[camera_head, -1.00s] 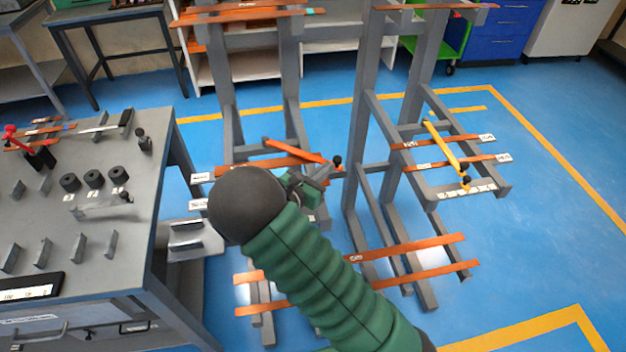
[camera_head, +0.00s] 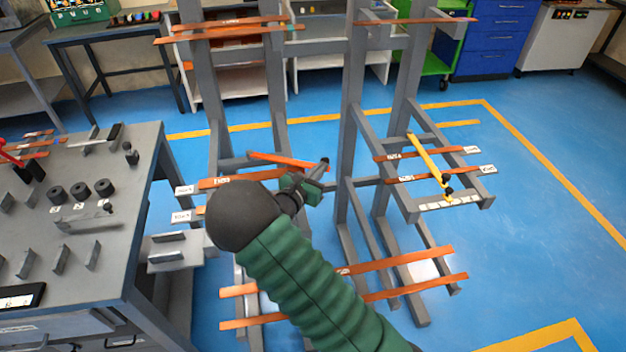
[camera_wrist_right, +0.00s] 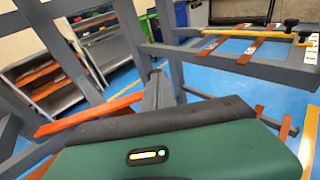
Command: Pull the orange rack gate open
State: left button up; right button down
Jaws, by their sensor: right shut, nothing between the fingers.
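The orange rack gate (camera_head: 288,161) is a slim bar across the left part of the grey rack, slanting down to the right. A black knob (camera_head: 324,161) shows at its right end. My right gripper (camera_head: 318,172) is shut and empty, close beside that knob; whether it touches is unclear. In the right wrist view the orange gate (camera_wrist_right: 88,116) runs from the left toward my grey fingers (camera_wrist_right: 157,92). Its knob is hidden there. My left gripper is out of view.
A yellow gate (camera_head: 427,157) with a black knob lies across the rack's right arms. Copper bars (camera_head: 400,262) rest on the lower and upper arms. A grey workbench (camera_head: 110,215) with fixtures stands at the left. Blue floor is open at the right.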

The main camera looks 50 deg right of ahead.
aim_at(327, 161)
jog(key=x, duration=0.4)
jog(key=w+d, duration=0.4)
jog(key=shift+w+d+r+b, duration=0.25)
jog(key=shift+r+b, duration=0.05)
jog(key=shift+b, duration=0.1)
